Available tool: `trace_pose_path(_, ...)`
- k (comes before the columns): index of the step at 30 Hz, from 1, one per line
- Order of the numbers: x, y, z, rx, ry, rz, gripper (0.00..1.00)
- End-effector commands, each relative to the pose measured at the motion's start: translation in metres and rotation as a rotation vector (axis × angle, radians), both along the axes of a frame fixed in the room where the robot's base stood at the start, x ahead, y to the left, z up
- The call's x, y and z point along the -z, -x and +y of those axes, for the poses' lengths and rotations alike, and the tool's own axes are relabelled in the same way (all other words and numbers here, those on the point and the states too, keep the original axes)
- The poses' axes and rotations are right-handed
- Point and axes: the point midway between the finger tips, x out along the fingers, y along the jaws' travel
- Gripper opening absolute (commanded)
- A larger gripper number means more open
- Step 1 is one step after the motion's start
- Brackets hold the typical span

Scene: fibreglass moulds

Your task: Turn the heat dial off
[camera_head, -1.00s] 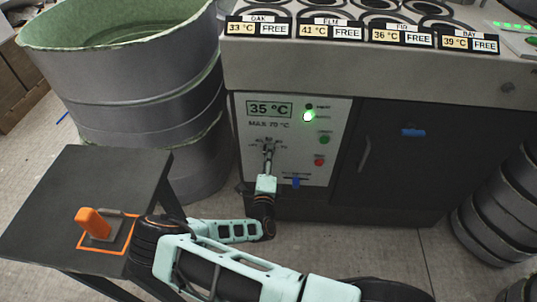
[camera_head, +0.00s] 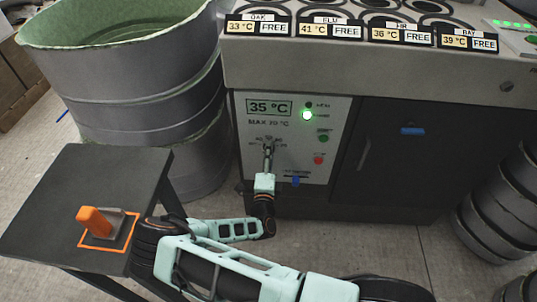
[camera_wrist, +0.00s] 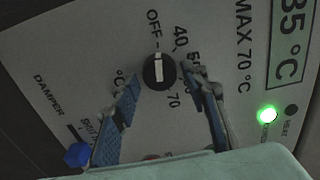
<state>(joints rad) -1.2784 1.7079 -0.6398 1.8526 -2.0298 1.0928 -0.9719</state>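The heat dial (camera_wrist: 158,72) is a round black knob with a white bar, on the pale control panel (camera_head: 285,170) of the grey cabinet. In the wrist view its bar lies roughly in line with the tick at OFF; which end is the pointer is hard to tell. My gripper (camera_wrist: 162,74) is open, its two blue-grey fingers on either side of the dial with visible gaps. Whether the tips reach the knob's depth cannot be told. In the head view my gripper (camera_head: 268,158) is at the dial and largely hides it.
The panel display (camera_head: 269,107) reads 35 °C, with a lit green lamp (camera_head: 306,115) beside it. A blue damper knob (camera_wrist: 77,154) is near one finger. A black side table (camera_head: 60,200) with an orange-handled tool (camera_head: 95,220) and a large drum (camera_head: 130,80) stand left.

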Motion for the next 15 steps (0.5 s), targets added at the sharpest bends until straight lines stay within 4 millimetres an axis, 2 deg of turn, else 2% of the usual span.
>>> trace_pose_path(10,0.0,0.001,0.002,-0.003,-0.002,-0.001,0.48)
trace_pose_path(15,0.0,0.019,0.003,-0.005,-0.001,0.0,0.48)
